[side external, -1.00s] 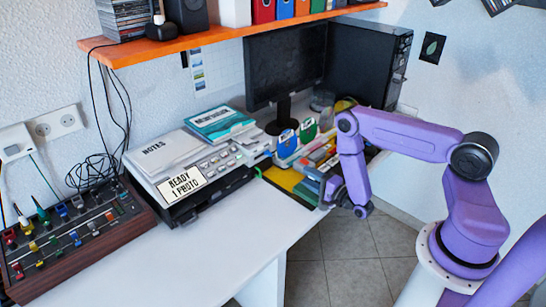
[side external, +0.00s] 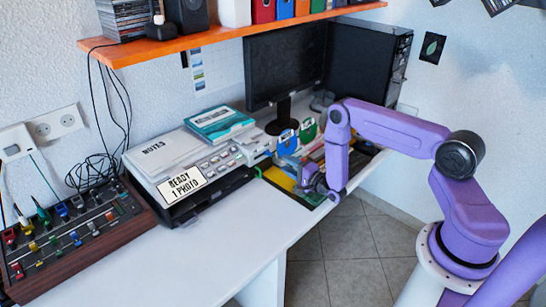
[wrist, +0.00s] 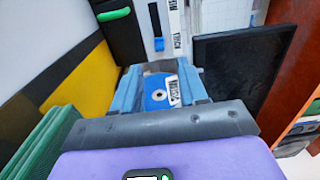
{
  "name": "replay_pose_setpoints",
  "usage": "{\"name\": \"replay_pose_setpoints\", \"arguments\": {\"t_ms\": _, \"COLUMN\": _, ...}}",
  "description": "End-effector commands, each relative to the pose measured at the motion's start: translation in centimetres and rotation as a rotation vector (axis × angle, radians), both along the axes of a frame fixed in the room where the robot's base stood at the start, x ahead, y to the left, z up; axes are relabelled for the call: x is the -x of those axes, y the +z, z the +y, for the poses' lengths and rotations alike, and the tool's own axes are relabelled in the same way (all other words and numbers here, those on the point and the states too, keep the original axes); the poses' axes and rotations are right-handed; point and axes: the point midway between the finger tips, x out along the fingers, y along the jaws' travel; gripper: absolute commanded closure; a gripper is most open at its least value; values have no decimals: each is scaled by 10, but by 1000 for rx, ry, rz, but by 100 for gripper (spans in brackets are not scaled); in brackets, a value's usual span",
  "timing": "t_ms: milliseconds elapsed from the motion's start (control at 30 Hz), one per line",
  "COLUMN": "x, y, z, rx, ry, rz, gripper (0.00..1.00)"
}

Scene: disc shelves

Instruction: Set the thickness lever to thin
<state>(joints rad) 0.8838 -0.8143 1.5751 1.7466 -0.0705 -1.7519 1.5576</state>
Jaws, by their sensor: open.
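The thickness lever (wrist: 158,44) shows in the wrist view as a small blue knob in an upright slot on a pale panel. Beside it is a white strip (wrist: 176,30) lettered THIN and THICK; the knob sits by the THICK end. The lever cannot be made out in the side view. My gripper (side external: 308,180) is low over the right end of the desk, to the right of the printer-like machine (side external: 215,162). In the wrist view my gripper (wrist: 160,72) has its blue fingers apart. A blue-and-white disc (wrist: 157,97) with a label shows between them; whether they touch it cannot be told.
A black panel with a green handle (wrist: 114,14) is left of the lever. The monitor (side external: 284,62) stands behind. Disc holders (side external: 288,142) stand near my gripper. A slider box (side external: 70,240) is at far left. The front desk top (side external: 200,245) is clear.

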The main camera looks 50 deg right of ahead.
Motion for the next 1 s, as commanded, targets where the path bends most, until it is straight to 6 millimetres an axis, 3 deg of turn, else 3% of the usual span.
{"name": "replay_pose_setpoints", "arguments": {"t_ms": 200, "x": -39, "y": 0, "z": 1, "rx": 0, "ry": 1, "rz": -2, "gripper": 57}}
{"name": "replay_pose_setpoints", "arguments": {"t_ms": 400, "x": -65, "y": 0, "z": 0, "rx": -1, "ry": 0, "rz": -1, "gripper": 57}}
{"name": "replay_pose_setpoints", "arguments": {"t_ms": 633, "x": -78, "y": 0, "z": 0, "rx": -1, "ry": 0, "rz": 1, "gripper": 57}}
{"name": "replay_pose_setpoints", "arguments": {"t_ms": 933, "x": -79, "y": 0, "z": 0, "rx": -1, "ry": 0, "rz": 2, "gripper": 57}}
{"name": "replay_pose_setpoints", "arguments": {"t_ms": 1000, "x": -79, "y": 0, "z": 0, "rx": -1, "ry": 0, "rz": 2, "gripper": 80}}
